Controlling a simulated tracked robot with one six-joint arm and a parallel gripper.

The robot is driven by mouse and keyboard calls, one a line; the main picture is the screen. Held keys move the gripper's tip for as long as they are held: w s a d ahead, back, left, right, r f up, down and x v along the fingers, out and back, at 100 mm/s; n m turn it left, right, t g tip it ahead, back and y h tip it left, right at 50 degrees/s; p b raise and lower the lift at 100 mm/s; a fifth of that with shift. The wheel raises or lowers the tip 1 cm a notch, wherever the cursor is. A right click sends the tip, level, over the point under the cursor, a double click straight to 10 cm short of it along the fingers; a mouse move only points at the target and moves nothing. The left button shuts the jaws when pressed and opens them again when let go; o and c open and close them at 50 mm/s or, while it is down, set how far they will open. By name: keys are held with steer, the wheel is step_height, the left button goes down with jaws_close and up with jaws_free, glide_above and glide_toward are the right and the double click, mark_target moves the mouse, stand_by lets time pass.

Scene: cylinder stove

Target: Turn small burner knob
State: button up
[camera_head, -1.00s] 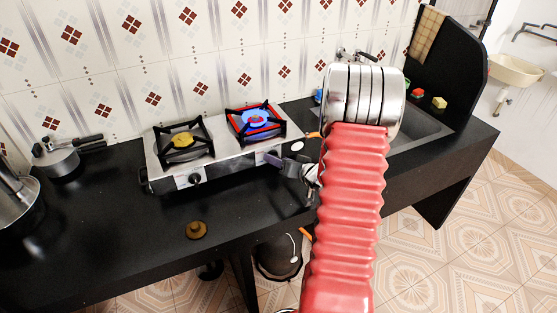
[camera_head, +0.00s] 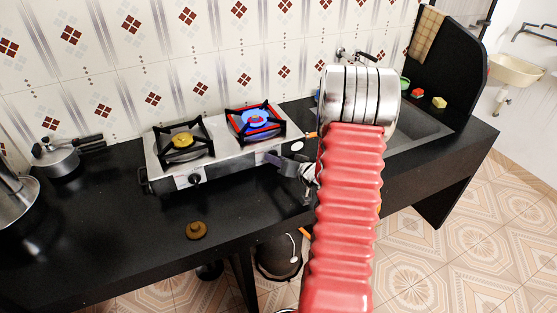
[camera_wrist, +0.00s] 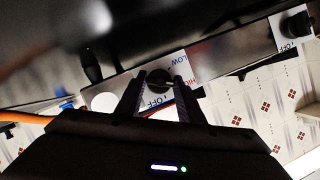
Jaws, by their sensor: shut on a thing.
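The two-burner stove (camera_head: 225,168) stands on the black counter. Its right burner (camera_head: 256,121) has a blue flame and a red-hot ring. Its left burner (camera_head: 183,141) shows a yellow cap and no flame. My gripper (camera_head: 274,158) is at the stove's front under the right burner. In the wrist view my gripper (camera_wrist: 157,88) has its dark fingers on either side of the black knob (camera_wrist: 158,80), shut on it. The other knob (camera_head: 195,179) is free under the left burner; it also shows in the wrist view (camera_wrist: 297,24). My gripper partly hides the held knob in the head view.
A brown lid-like piece (camera_head: 196,230) lies on the counter in front of the stove. A pressure cooker (camera_head: 57,160) and a metal pot (camera_head: 14,195) stand at the left. The sink (camera_head: 415,137) is at the right, partly behind my arm. An orange hose (camera_wrist: 20,118) shows in the wrist view.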

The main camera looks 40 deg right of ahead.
steer(key=shift+s+d, duration=0.15)
steer(key=shift+d, duration=0.1)
steer(key=shift+a, duration=0.1)
steer(key=shift+a+n+h, duration=0.1)
steer(key=shift+n+h, duration=0.2)
steer(key=n+h, duration=0.1)
steer(key=n+g+h, duration=0.1)
steer(key=n, duration=0.1)
steer(key=shift+a+n, duration=0.2)
steer(key=shift+n, duration=0.1)
steer(key=n+h, duration=0.2)
steer(key=n, duration=0.1)
steer(key=shift+w+a+f+n+g+h, duration=0.1)
steer(key=shift+w+a+n+g+h, duration=0.1)
steer(key=shift+n+g+h, duration=0.15)
stand_by(0.3)
steer(key=o, duration=1.1)
steer(key=shift+c, duration=0.2)
